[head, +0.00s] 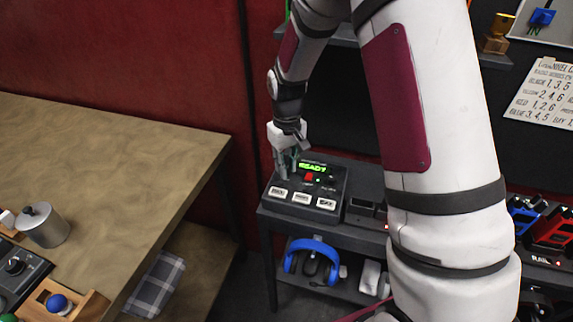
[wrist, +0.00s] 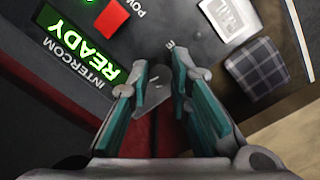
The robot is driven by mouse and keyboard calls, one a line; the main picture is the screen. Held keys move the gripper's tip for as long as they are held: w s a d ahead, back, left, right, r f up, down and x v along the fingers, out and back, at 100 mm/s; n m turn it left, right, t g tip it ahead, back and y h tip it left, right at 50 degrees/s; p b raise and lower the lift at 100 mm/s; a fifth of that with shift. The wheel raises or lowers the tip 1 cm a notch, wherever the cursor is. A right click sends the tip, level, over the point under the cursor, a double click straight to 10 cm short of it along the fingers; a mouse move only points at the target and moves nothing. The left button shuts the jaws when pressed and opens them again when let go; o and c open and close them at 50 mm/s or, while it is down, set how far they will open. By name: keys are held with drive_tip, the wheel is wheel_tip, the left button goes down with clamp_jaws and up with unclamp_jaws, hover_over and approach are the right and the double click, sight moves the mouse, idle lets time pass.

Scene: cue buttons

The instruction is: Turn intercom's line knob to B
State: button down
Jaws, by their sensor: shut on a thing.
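The intercom (head: 334,188) is a dark console on the shelf with a green READY screen (head: 312,168), a red button (head: 309,177) and white keys along its front. My gripper (head: 286,166) is at its left end, reaching down. In the wrist view, my gripper (wrist: 158,82) has its teal-padded fingers on either side of a grey line knob (wrist: 152,97) beside the READY screen (wrist: 85,55), shut on it. A partly hidden label lies just beyond the fingertips. The fingers cover part of the knob, and I cannot read its setting.
A wooden table (head: 120,130) with a metal pot (head: 43,225) stands at the left. A blue headset (head: 312,258) is on the lower shelf. Red and blue devices (head: 548,230) stand at the right. A gap separates the table and the shelf.

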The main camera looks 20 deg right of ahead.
drive_tip(key=shift+m, duration=1.7)
drive_tip(key=shift+a, duration=0.1)
drive_tip(key=c, duration=1.5)
unclamp_jaws()
drive_tip(key=shift+o, duration=0.2)
wheel_tip(320, 180, up, 12)
